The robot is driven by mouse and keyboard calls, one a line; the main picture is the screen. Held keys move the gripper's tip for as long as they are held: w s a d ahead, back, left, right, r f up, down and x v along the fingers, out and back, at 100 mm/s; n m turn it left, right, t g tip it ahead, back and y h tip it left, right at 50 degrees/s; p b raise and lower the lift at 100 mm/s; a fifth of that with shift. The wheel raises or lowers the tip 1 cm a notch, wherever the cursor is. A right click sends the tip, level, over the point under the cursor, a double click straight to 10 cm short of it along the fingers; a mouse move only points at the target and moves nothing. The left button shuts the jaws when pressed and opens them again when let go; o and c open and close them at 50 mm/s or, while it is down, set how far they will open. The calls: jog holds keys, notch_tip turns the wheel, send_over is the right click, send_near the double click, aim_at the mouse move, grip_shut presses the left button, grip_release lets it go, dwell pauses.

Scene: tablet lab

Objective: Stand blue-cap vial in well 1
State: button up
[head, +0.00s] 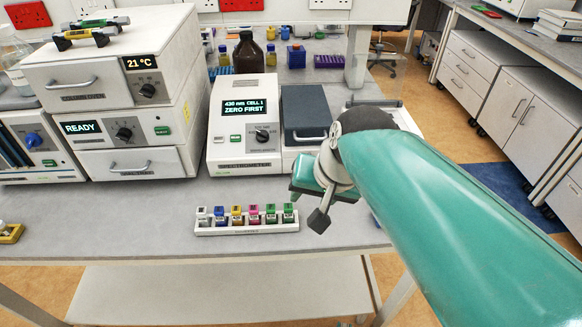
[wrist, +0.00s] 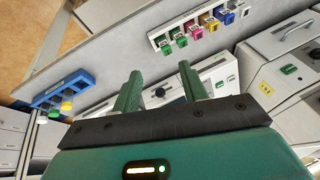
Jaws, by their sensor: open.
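My gripper (head: 310,203) is open and empty, just right of and above a white rack (head: 247,230) near the bench's front edge. Its two green fingers also show apart in the wrist view (wrist: 160,72). The rack holds a row of small pieces, one with a blue top (head: 220,214), second from left; whether it is the blue-cap vial I cannot tell. In the wrist view this blue piece (wrist: 229,17) shows near the top right. A blue rack (wrist: 66,86) with dark wells lies at left there, with white, green and yellow caps along its edge. Well numbers are unreadable.
A spectrometer (head: 240,150) with a grey lid block stands behind the white rack. An oven (head: 115,75) and another instrument stand at left. Bottles (head: 248,52) stand at the back. The bench between rack and instruments is clear. My arm covers the bench's right side.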

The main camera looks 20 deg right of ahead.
jog(key=shift+s+a+f+n+t+h, duration=0.15)
jog(key=shift+s+a+n+h, duration=0.1)
jog(key=shift+s+n, duration=0.45)
jog(key=shift+s+a+r+n+t+h, duration=0.1)
jog(key=shift+s+a+n+t+h, duration=0.1)
jog(key=shift+s+n, duration=0.5)
jog(key=shift+s+a+f+n+t+h, duration=0.2)
jog(key=shift+s+n, duration=0.25)
jog(key=shift+n, duration=0.45)
jog(key=shift+r, duration=0.15)
